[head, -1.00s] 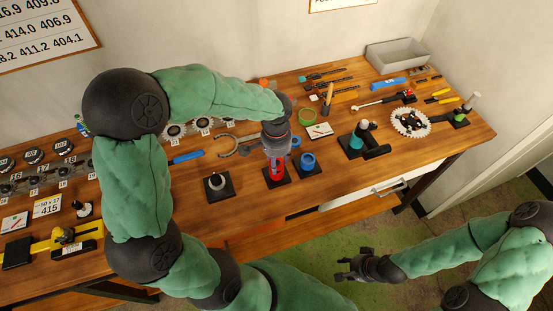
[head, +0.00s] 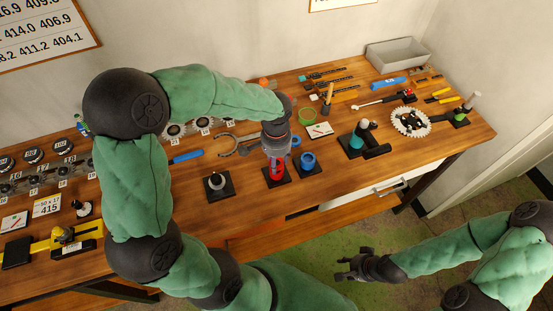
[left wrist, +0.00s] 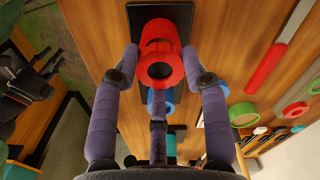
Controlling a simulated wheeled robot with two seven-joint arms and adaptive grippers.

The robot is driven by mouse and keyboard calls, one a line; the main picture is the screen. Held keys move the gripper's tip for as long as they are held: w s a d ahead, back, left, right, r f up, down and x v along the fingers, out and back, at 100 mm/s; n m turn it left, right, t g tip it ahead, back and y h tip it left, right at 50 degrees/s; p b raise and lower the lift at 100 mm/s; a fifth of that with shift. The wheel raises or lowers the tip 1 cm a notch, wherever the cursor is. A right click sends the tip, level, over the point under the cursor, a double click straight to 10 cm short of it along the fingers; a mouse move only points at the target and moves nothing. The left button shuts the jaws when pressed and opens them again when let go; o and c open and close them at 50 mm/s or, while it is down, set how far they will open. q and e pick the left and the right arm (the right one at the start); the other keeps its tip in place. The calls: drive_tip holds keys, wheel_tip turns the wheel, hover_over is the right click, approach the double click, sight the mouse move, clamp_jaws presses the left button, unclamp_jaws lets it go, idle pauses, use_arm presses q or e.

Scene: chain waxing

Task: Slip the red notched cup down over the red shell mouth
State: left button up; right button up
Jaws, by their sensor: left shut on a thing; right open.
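The red notched cup (left wrist: 172,70) is between the fingers of my left gripper (left wrist: 160,84) in the left wrist view, with its round dark opening facing the camera. The red shell mouth (left wrist: 156,30) shows just beyond it, on a black base plate (left wrist: 178,10). In the head view my left gripper (head: 275,158) points down over that plate, and red (head: 277,173) shows between and below its fingers. The cup overlaps the shell in view; I cannot tell how far it is over it. My right gripper (head: 354,267) is open and empty, off the table's front edge.
A blue cup (head: 307,160) on a black plate stands close to the right of my left gripper. A grey ring on a black plate (head: 217,192) stands to the left.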

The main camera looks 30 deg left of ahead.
use_arm(q)
drive_tip(key=shift+f+b, duration=0.35)
drive_tip(key=shift+f, duration=0.2)
drive_tip(key=o, duration=1.2)
wheel_tip(320, 180, up, 12)
drive_tip(key=shift+r, duration=0.1)
idle(0.5)
